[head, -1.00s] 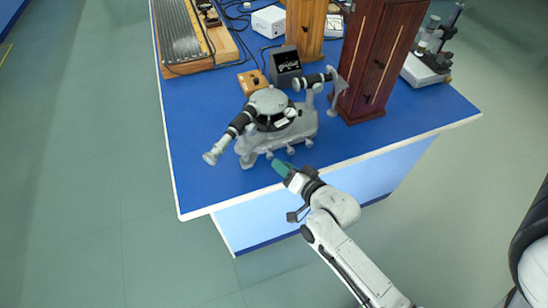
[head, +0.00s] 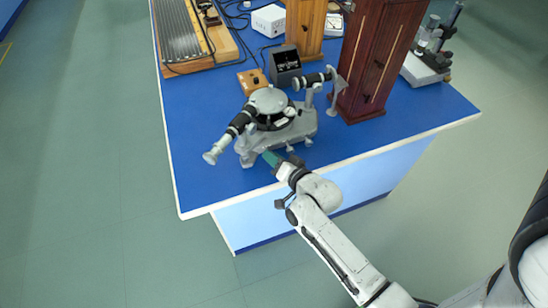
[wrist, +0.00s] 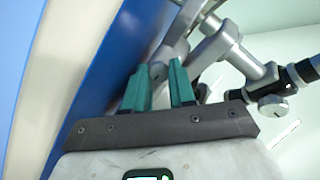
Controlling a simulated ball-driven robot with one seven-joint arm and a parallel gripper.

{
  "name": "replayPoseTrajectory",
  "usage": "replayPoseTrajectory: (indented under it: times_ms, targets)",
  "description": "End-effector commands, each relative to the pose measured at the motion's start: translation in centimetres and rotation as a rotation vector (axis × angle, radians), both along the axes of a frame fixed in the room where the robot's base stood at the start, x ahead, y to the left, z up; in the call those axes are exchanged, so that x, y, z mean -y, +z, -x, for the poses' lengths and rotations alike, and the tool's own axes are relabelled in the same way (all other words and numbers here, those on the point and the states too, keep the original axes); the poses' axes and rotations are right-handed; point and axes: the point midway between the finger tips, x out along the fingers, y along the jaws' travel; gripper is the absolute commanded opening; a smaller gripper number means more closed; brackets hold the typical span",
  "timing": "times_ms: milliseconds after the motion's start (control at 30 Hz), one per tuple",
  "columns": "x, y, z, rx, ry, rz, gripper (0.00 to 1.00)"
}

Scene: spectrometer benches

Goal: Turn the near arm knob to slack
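The grey spectrometer (head: 270,125) stands near the front edge of the blue bench, with several small knobs low along its front. My gripper (head: 270,158) reaches in from the front right, its teal fingertips close to these knobs. In the wrist view the two teal fingers (wrist: 160,78) stand apart. A small grey round knob (wrist: 158,70) shows between and just beyond their tips; whether they touch it I cannot tell. Another grey knob (wrist: 272,108) on a dark barrel is at the right. The head view partly hides the knob at my fingertips.
A black meter box (head: 285,66) and a small wooden box (head: 252,82) stand behind the spectrometer. A tall dark wooden case (head: 376,65) stands close on its right. The blue bench top (head: 205,180) is clear at the front left.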

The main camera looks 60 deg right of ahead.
Motion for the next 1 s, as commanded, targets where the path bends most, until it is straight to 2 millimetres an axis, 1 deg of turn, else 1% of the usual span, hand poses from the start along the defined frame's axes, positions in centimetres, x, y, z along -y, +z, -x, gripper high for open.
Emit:
replayPoseTrajectory:
  times_ms: [33, 100, 367, 533, 767, 1000]
  targets:
    - [0.01, -0.02, 0.03, 0.0, 0.0, 0.0, 0.07]
    - [0.02, -0.01, 0.03, -0.001, -0.001, 0.0, 0.0]
    - [0.07, 0.05, 0.06, -0.008, -0.002, 0.011, 0.0]
    - [0.11, 0.18, 0.08, -0.039, -0.004, 0.055, 0.0]
    - [0.11, 0.18, 0.04, -0.128, -0.007, 0.187, 0.0]
    - [-0.09, -0.31, -0.07, -0.252, -0.006, 0.374, 0.0]
